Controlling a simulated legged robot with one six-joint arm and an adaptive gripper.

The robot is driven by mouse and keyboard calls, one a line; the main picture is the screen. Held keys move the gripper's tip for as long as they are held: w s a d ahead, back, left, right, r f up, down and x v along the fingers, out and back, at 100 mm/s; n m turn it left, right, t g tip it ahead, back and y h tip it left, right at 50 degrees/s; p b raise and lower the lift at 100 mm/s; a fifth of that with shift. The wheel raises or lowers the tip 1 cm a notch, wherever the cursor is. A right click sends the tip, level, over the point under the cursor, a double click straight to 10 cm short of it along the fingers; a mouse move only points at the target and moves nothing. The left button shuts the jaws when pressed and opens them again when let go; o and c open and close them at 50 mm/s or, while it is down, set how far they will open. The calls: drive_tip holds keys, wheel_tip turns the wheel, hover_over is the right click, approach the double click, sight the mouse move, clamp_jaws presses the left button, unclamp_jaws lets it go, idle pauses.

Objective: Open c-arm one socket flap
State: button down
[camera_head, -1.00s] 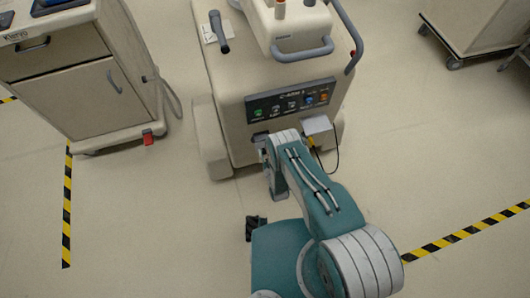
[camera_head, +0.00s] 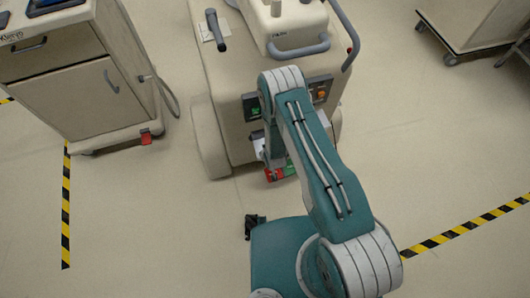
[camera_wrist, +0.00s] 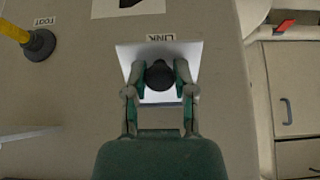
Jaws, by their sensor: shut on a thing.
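The C-arm cart (camera_head: 215,110) stands ahead in the head view; my arm covers most of its dark front panel (camera_head: 250,105). In the wrist view my gripper (camera_wrist: 160,68) is closed around a dark, round, knob-like piece (camera_wrist: 159,76). This piece is in front of a bright white plate (camera_wrist: 128,55) on the cart's beige face, beside a label reading LINK (camera_wrist: 160,37). Whether the plate is the flap itself, and how far it is tilted, I cannot tell. In the head view my gripper is mostly hidden below my arm.
A yellow plug in a dark round base (camera_wrist: 38,45) is at the wrist view's upper left, under a small label. A drawer cart (camera_head: 75,90) stands left in the head view, another cart (camera_head: 470,30) at upper right. Floor between is open, with striped tape (camera_head: 66,205).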

drive_tip(key=r+g, duration=0.1)
drive_tip(key=g, duration=0.1)
drive_tip(key=r+g+h, duration=0.1)
drive_tip(key=shift+w+a+r+g, duration=0.15)
drive_tip(key=shift+w+r+g, duration=0.1)
drive_tip(key=shift+w+g, duration=0.15)
drive_tip(key=shift+w+r+g+h, duration=0.15)
drive_tip(key=shift+r+g+h, duration=0.15)
drive_tip(key=shift+r+g, duration=0.5)
drive_tip(key=shift+f, duration=0.15)
drive_tip(key=shift+c, duration=2.2)
unclamp_jaws()
drive_tip(key=shift+f+g, duration=0.1)
drive_tip(key=shift+g, duration=0.2)
wheel_tip(320, 180, up, 12)
drive_tip(key=shift+s, duration=0.4)
drive_tip(key=shift+f, duration=0.15)
